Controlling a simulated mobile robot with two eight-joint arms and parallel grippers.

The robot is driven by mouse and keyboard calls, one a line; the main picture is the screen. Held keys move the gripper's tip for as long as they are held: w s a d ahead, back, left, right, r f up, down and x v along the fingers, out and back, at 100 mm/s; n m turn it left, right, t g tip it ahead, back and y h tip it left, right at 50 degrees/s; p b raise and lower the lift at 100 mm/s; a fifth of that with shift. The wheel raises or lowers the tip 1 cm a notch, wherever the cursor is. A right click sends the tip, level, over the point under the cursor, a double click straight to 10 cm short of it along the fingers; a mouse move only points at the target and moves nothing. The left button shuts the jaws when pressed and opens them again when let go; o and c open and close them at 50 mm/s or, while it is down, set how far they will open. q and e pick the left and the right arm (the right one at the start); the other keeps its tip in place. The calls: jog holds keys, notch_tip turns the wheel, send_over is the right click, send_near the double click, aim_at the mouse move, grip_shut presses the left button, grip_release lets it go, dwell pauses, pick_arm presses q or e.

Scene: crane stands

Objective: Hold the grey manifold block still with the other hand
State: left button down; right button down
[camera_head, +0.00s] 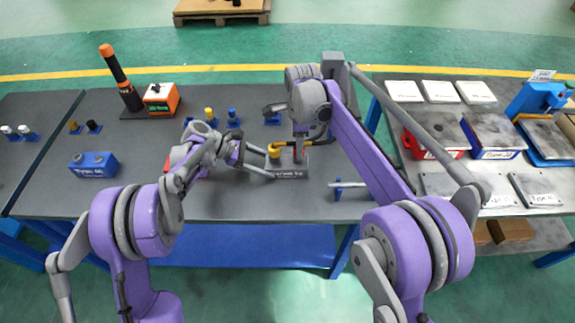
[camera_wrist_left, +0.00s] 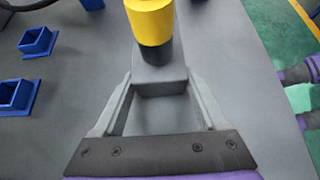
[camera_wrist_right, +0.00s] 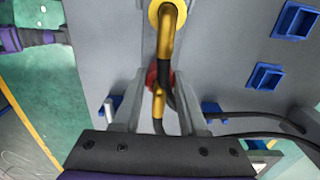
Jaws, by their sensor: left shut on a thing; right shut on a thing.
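The grey manifold block (camera_head: 290,173) lies on the dark bench top, with a yellow fitting (camera_head: 274,150) and a red fitting (camera_head: 299,153) on top. My left gripper (camera_head: 268,168) is shut on the block's left end. In the left wrist view, its fingers (camera_wrist_left: 160,95) flank the grey block (camera_wrist_left: 155,72) just below the yellow fitting (camera_wrist_left: 150,22). My right gripper (camera_head: 300,140) reaches down from above. In the right wrist view, its tips (camera_wrist_right: 158,78) close around the red fitting (camera_wrist_right: 153,80), partly hidden by a gold tube (camera_wrist_right: 166,45) and black hose.
Black hoses (camera_wrist_right: 245,116) trail to the right in the right wrist view. Small blue holders (camera_wrist_right: 265,76) stand nearby. A blue block (camera_head: 93,165), an orange box (camera_head: 161,98) and a silver-and-blue tool (camera_head: 349,184) sit on the bench. Another table with trays (camera_head: 490,135) stands to the right.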

jog(key=shift+r, duration=2.45)
pick_arm(q)
grip_release()
